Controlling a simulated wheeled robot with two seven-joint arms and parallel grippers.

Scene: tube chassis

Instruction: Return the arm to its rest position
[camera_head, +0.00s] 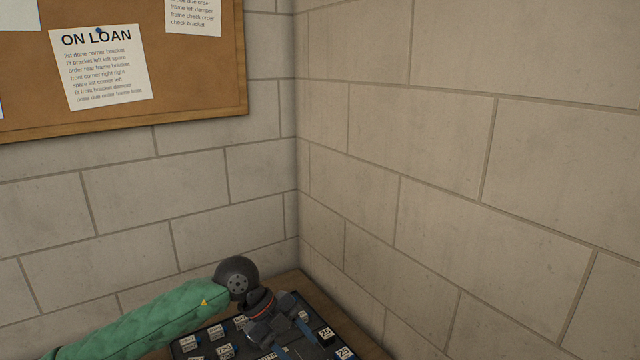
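My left arm, in a green sleeve, comes in from the lower left in the head view. Its dark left gripper (302,345) points down over a dark tray at the bottom middle. Its two fingers look spread apart, and I see nothing held between them. The fingertips are close above the tray and partly cover it; whether they touch anything there is unclear. My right arm and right gripper are not in view.
The dark tray (262,328) holds several small parts with white number labels and stands on a brown wooden surface (345,325) in the corner. Block walls (450,140) close in behind and to the right. A cork board (200,80) with a paper note (104,68) hangs upper left.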

